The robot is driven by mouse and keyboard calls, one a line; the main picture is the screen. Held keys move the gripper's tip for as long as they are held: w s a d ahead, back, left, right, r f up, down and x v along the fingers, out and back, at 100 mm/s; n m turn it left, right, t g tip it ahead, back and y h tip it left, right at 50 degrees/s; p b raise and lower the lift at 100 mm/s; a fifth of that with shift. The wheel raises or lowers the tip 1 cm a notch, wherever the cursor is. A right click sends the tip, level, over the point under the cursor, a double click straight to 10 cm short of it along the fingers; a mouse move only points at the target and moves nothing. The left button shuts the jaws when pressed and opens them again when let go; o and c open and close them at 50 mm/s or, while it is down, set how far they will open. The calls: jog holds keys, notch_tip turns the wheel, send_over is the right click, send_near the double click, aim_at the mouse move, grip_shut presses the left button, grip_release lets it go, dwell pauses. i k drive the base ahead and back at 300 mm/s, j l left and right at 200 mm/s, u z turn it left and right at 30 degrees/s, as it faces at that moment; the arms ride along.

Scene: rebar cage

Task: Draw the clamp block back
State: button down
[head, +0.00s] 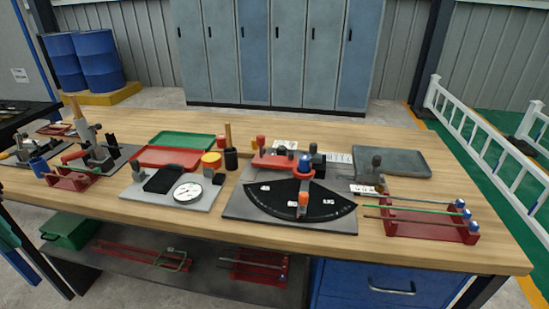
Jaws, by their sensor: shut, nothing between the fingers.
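I cannot tell for certain which part is the clamp block. The bending fixture (240,208) lies on the wooden bench, right of the middle. It carries a black fan-shaped scale (275,203), a red arm with a blue knob (305,165) and an orange-red piece (303,201) at the scale's front. A small dark block with a knob (317,160) stands behind the arm. Another dark knobbed block (376,172) stands at the fixture's right, near the rods' left ends. My gripper is not in view.
A red rack with blue-ended rods (430,231) is at the bench's right. A grey plate with a dial (187,191) is left of the fixture. Red (170,157) and green trays (185,141) and a grey tray (390,160) lie behind. Bare wood runs along the front edge.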

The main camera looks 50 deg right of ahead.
aim_at(315, 158)
jog(key=l+z, duration=0.25)
jog(key=l, duration=0.45)
jog(key=l+z, duration=0.25)
jog(key=l, duration=0.45)
jog(key=i, duration=0.1)
